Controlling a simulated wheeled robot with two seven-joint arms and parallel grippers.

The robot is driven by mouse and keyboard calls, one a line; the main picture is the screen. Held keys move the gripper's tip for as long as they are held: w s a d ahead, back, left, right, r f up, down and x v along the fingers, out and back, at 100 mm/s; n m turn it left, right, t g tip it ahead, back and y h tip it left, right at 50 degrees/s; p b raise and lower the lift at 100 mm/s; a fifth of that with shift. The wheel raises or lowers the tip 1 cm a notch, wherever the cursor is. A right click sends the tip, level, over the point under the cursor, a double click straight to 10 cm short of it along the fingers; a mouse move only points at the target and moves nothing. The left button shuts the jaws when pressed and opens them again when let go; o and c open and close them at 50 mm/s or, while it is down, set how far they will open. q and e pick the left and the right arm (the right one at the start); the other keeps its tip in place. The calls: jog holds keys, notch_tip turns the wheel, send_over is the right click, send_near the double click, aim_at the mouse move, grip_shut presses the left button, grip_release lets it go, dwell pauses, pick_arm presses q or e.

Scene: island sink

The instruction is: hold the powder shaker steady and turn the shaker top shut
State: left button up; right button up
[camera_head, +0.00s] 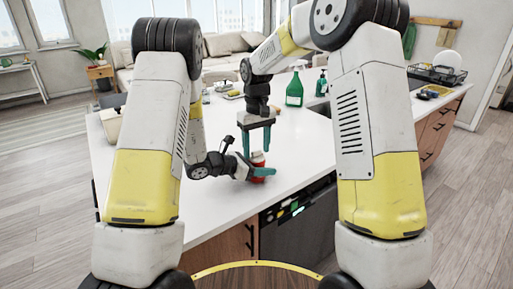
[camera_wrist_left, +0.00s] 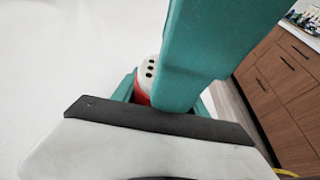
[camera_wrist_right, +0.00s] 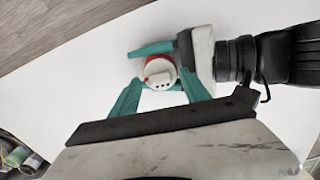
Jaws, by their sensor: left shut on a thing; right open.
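The powder shaker (camera_head: 258,159) stands on the white counter near its front edge, with a red body and a pale top. In the right wrist view the shaker top (camera_wrist_right: 160,72) is white with dark holes and a red rim. My left gripper (camera_head: 257,173) is shut on the shaker's body, from the left side. My right gripper (camera_head: 256,149) points down from above, open, its fingers on either side of the top; I cannot tell whether they touch it. In the left wrist view the shaker top (camera_wrist_left: 149,68) is partly hidden by a large teal finger.
A green spray bottle (camera_head: 294,91) and a soap dispenser (camera_head: 321,83) stand farther back on the counter (camera_head: 225,225). A dish rack (camera_head: 437,75) is at the back right. The counter around the shaker is clear apart from my arms.

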notch_tip(320, 180, up, 12)
dwell(0.5)
pick_arm(q)
jog(key=o, duration=1.6)
jog(key=shift+a, duration=0.1)
